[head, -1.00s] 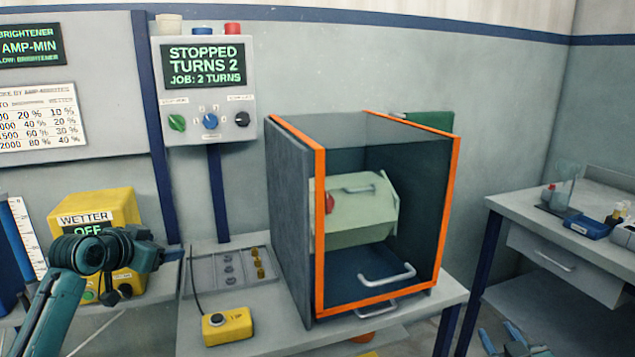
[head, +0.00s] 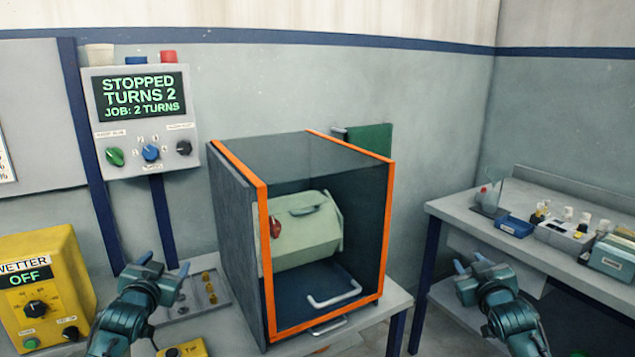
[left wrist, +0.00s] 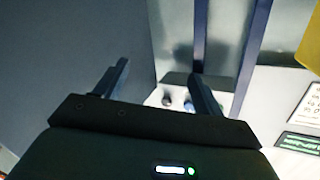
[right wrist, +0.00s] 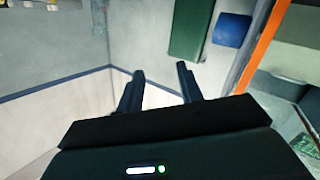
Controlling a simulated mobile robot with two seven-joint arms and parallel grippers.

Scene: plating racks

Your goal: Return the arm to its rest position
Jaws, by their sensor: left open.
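My left gripper (head: 166,264) is at the lower left of the head view, in front of the bench left of the orange-framed cabinet. Its fingers stand apart and empty in the left wrist view (left wrist: 160,72). My right gripper (head: 469,261) is at the lower right of the head view, between the cabinet and the right-hand table. Its fingers stand apart with nothing between them in the right wrist view (right wrist: 160,72). Both grippers point forward, away from me.
The cabinet (head: 262,240) holds a pale green barrel (head: 305,235). Above left, a panel display (head: 140,95) reads STOPPED, TURNS 2. A yellow WETTER box (head: 55,290) is left; a yellow button box (head: 185,348) is below my left gripper. A table (head: 450,212) with bottles stands right.

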